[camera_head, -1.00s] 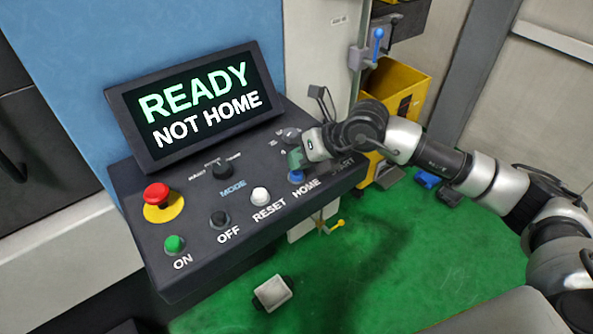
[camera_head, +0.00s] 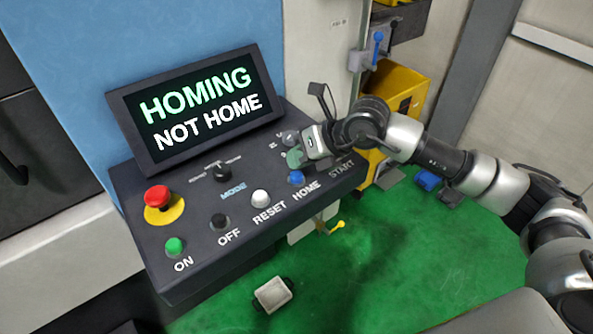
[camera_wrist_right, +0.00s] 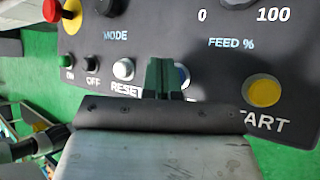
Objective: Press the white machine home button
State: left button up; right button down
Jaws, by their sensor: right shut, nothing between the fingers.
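The blue HOME button (camera_head: 296,178) is on the dark sloped control panel (camera_head: 190,268), above its HOME label. In the right wrist view it is mostly hidden behind the fingers, with an edge of the button (camera_wrist_right: 184,75) showing. My right gripper (camera_head: 294,158) is shut and empty, its green fingertips just behind the button in the head view and apart from it. The fingertips also show in the wrist view (camera_wrist_right: 162,78). The screen (camera_head: 203,105) reads "HOMING" over "NOT HOME". My left gripper is out of view.
Beside HOME are the white RESET button (camera_head: 260,197), black OFF button (camera_head: 220,220), green ON button (camera_head: 174,245) and red emergency stop (camera_head: 157,196). A yellow START button (camera_wrist_right: 263,92) shows in the wrist view. A yellow bin (camera_head: 398,82) stands behind my right arm.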

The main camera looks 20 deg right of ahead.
aim_at(298, 173)
jog(key=shift+r+p, duration=1.35)
jog(key=shift+r, duration=1.2)
